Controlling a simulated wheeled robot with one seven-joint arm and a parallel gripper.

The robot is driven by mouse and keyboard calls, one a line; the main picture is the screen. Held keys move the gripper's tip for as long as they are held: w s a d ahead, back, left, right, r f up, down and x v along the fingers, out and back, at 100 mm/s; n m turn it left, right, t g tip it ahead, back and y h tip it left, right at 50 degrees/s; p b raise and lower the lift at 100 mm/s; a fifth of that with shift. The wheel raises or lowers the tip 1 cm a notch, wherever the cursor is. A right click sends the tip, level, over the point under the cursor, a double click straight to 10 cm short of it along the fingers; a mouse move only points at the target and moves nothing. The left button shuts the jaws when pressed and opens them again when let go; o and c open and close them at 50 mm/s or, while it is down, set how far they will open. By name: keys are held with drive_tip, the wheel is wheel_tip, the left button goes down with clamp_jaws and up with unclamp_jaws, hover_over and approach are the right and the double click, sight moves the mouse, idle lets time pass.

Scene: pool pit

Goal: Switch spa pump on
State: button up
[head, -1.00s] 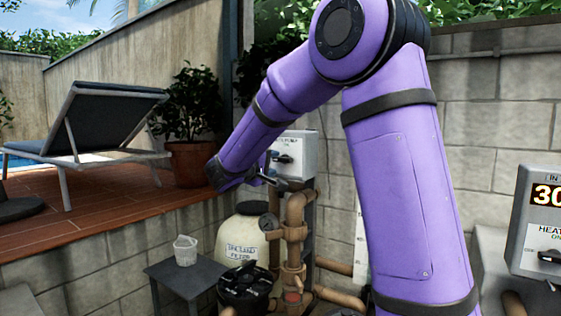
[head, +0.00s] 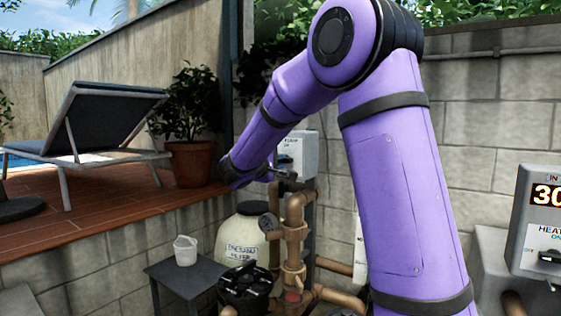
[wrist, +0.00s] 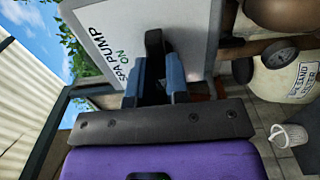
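The spa pump switch box (head: 307,153) is a pale grey box on a post beside the pipes. In the wrist view its face (wrist: 105,30) reads "SPA PUMP ON", turned on its side. A black switch knob (wrist: 154,42) projects from that face; it is small and dark in the head view (head: 285,160). My gripper (wrist: 155,72) has blue fingers standing apart just in front of the knob, one to each side of it in the wrist view. Whether they touch it, I cannot tell. In the head view my gripper (head: 283,176) is at the box, partly hidden by my arm.
Brown pipes (head: 295,240) and a cream sand filter (head: 240,238) stand below the box. A white basket (head: 185,250) sits on a small grey table (head: 172,275). A heater control box (head: 540,220) is at the right. A potted plant (head: 190,155) stands on the deck.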

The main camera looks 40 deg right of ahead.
clamp_jaws()
